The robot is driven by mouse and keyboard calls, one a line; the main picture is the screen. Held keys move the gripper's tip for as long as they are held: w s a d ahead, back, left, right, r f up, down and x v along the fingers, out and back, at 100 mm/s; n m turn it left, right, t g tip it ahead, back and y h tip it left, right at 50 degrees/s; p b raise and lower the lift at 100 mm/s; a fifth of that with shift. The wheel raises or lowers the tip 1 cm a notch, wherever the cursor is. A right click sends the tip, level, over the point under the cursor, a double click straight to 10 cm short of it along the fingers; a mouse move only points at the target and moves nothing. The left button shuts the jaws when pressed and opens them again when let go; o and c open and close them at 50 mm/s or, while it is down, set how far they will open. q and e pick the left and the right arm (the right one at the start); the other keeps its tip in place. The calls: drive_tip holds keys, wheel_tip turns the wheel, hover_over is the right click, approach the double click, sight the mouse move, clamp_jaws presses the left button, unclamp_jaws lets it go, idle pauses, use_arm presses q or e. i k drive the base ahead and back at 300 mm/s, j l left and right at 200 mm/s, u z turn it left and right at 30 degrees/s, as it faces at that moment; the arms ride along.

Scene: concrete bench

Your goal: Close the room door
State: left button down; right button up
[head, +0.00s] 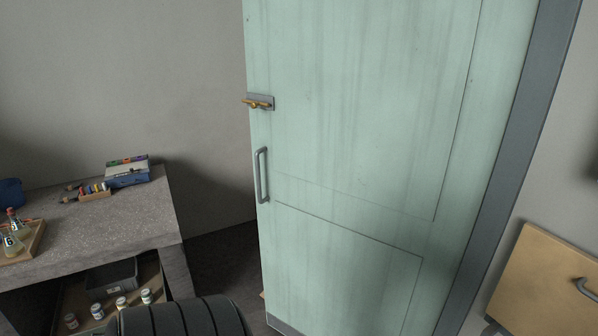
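The room door (350,130) is a pale green panel filling the middle of the head view. Its free edge is on the left and its right side meets a dark grey frame (520,140). The door appears to stand open, swung out from the frame, with floor visible past its left edge. A grey pull handle (262,175) and a brass latch lever (258,102) sit near the left edge. Neither of my grippers shows in the view, and nothing is seen touching the door.
A concrete bench (120,215) stands at the left with a blue box (127,172), flasks (14,240) in a tray and small bottles. Jars (121,302) stand on its lower shelf. A wooden drawer front (550,275) is at the lower right. Dark floor (225,262) lies between bench and door.

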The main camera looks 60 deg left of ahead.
sight(376, 148)
drive_tip(key=u, duration=1.5)
